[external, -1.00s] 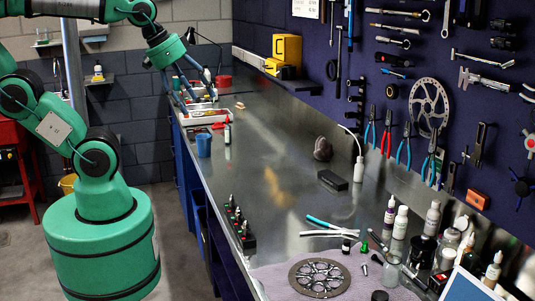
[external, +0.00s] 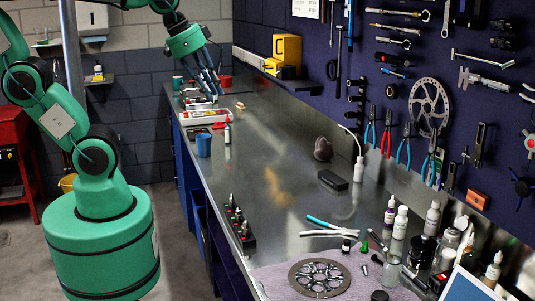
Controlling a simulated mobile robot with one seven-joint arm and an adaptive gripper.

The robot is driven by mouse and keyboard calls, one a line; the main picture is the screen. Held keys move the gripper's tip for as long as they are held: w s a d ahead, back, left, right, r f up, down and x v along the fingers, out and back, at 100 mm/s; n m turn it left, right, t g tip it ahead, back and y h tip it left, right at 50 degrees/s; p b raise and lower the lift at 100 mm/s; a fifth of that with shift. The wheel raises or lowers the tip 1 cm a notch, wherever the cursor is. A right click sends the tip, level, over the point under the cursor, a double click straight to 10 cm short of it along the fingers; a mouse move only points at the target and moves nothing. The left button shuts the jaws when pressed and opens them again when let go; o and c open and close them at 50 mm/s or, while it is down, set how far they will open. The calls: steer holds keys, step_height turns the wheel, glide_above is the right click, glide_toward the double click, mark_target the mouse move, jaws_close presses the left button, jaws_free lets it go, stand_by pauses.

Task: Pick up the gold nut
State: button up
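A small tan-gold piece (external: 239,105) lies on the far part of the metal bench. It may be the gold nut, but it is too small to tell. My gripper (external: 213,93) hangs over the far end of the bench, pointing down, a little left of that piece in the picture and above the white tray's far side. Its dark fingers are small and partly merged in this view, so I cannot tell how far apart they are. I see nothing clearly held between them.
A white tray (external: 190,118) with small parts and a blue cup (external: 203,145) are at the bench's left edge. A yellow box (external: 286,52) stands at the back wall. The bench middle (external: 255,165) is mostly clear.

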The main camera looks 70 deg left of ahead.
steer(key=w+d+f+m+g+p, duration=0.1)
steer(key=w+d+m, duration=0.2)
steer(key=w+d, duration=0.35)
steer(key=w+d+m+g+h+p, duration=0.1)
steer(key=w+d+m, duration=0.25)
steer(key=w, duration=0.65)
steer(key=w+d+f+m+g+p, duration=0.1)
steer(key=w+d+m, duration=0.2)
steer(key=w+d, duration=0.35)
steer(key=w+d+f+m+g+p, duration=0.1)
steer(key=w+d+f+m, duration=0.3)
steer(key=w+d+f, duration=0.4)
steer(key=w+d+f+m+g+p, duration=0.1)
steer(key=w+d+f+m+p, duration=0.1)
steer(key=w+d+f+m, duration=0.2)
steer(key=w+d+f, duration=0.3)
steer(key=d+f, duration=0.5)
steer(key=f, duration=0.2)
steer(key=shift+w+d+m, duration=0.35)
steer(key=shift+w, duration=0.05)
steer(key=shift+f, duration=0.2)
steer(key=shift+s+d+f, duration=0.1)
steer(key=shift+d+f, duration=0.1)
steer(key=shift+f, duration=1.15)
steer(key=shift+w+d+f, duration=0.1)
steer(key=shift+d+f, duration=0.05)
steer(key=shift+f, duration=1.25)
steer(key=shift+s+d+f, duration=0.1)
steer(key=shift+d+f, duration=0.1)
steer(key=shift+f, duration=1.15)
